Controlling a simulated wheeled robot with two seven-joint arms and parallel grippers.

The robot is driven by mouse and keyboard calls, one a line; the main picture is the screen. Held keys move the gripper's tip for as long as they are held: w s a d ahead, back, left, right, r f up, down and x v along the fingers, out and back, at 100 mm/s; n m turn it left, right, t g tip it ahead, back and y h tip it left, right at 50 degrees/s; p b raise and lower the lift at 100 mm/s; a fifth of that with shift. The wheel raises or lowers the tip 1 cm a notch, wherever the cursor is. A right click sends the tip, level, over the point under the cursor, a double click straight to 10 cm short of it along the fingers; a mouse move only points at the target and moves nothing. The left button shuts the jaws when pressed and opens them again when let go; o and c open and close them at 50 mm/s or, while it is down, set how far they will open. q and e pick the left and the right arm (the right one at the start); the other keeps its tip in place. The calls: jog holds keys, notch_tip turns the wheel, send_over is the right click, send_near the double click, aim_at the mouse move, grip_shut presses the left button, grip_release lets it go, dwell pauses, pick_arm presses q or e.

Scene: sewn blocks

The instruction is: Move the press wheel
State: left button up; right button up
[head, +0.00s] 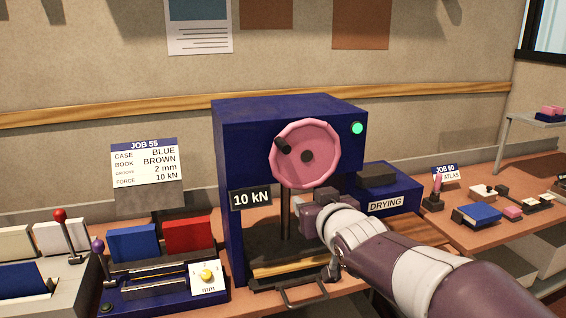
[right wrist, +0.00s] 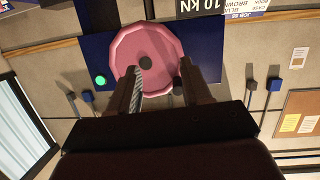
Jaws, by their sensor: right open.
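The pink press wheel (head: 318,135) is on the front of the dark blue press (head: 235,135), with a dark hub at its centre and a dark handle knob (head: 283,145) on its left side. My right gripper (head: 322,200) is below and in front of the wheel. In the right wrist view, which is upside down, the wheel (right wrist: 133,45) fills the upper middle. There the gripper (right wrist: 158,72) is open, its two fingers spread in front of the wheel. The knob (right wrist: 178,84) shows close beside the right-hand finger; contact cannot be told. My left gripper is out of view.
A 10 kN plate (head: 251,198) and a green light (head: 357,128) are on the press. The drying box (head: 385,190) stands to its right. Blue and red blocks (head: 187,235) and a lever device (head: 160,288) stand to its left. A drawer-like handle (head: 304,300) sticks out below.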

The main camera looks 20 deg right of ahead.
aim_at(284, 142)
notch_tip(284, 142, up, 7)
jog(key=w+a+t+y, duration=0.1)
jog(key=a+t, duration=0.1)
jog(key=t, duration=0.1)
jog(key=w+p, duration=0.4)
jog(key=w, duration=0.7)
jog(key=shift+w, duration=0.9)
grip_shut()
